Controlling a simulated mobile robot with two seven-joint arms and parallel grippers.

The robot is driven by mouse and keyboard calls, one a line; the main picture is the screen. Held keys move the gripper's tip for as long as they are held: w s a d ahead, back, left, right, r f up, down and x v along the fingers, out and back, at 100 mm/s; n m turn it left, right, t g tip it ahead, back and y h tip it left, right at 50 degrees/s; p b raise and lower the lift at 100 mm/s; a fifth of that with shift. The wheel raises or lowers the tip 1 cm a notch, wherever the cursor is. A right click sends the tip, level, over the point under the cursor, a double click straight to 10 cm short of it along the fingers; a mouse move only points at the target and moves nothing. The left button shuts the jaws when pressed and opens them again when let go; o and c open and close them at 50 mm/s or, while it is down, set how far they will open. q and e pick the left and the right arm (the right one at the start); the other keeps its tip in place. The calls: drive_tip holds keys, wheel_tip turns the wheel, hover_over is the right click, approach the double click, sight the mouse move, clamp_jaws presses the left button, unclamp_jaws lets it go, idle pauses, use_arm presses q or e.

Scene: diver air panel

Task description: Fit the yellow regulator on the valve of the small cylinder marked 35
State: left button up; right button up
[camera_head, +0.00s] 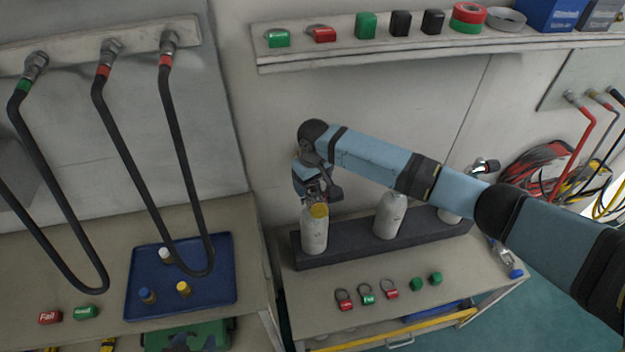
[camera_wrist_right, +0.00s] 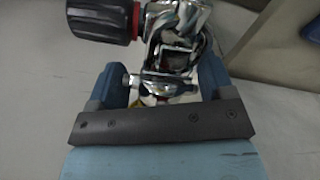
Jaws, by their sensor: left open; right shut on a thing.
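My right gripper (camera_head: 318,192) is over the leftmost small grey cylinder (camera_head: 314,238) in the head view, shut on the yellow regulator (camera_head: 319,211). The yellow round face shows at the top of that cylinder. In the right wrist view, a chrome body (camera_wrist_right: 175,50) with a black, red-ringed knob (camera_wrist_right: 103,20) is at the jaws (camera_wrist_right: 168,85); only a sliver of yellow shows there. I cannot tell whether the regulator is seated on the valve. No number is readable on the cylinder. My left gripper is not in view.
A second cylinder (camera_head: 388,216) and a third (camera_head: 450,213), partly behind my arm, stand in the dark rack (camera_head: 350,244). Tags (camera_head: 367,296) lie in front. A blue tray (camera_head: 215,290) is at left, beneath hanging black hoses (camera_head: 125,150). A shelf (camera_head: 400,50) runs above.

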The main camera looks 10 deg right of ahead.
drive_tip(key=shift+s+d+f, duration=0.15)
drive_tip(key=shift+s+f, duration=0.05)
drive_tip(key=shift+f, duration=0.2)
drive_tip(key=shift+s+d+f, duration=0.1)
drive_tip(key=shift+s+f, duration=0.15)
drive_tip(key=shift+f, duration=0.45)
idle(1.0)
drive_tip(key=shift+r, duration=0.15)
drive_tip(key=shift+w+r+p, duration=0.3)
drive_tip(key=shift+r+p, duration=0.55)
drive_tip(key=shift+p, duration=0.5)
drive_tip(key=shift+w+r, duration=0.15)
drive_tip(key=shift+r, duration=0.1)
drive_tip(key=shift+r, duration=0.1)
drive_tip(key=r+b, duration=0.1)
drive_tip(key=b, duration=0.6)
drive_tip(key=shift+w+r, duration=0.15)
drive_tip(key=shift+w, duration=0.05)
drive_tip(key=shift+s+a+r, duration=0.15)
drive_tip(key=shift+a+r, duration=0.05)
drive_tip(key=shift+r, duration=0.2)
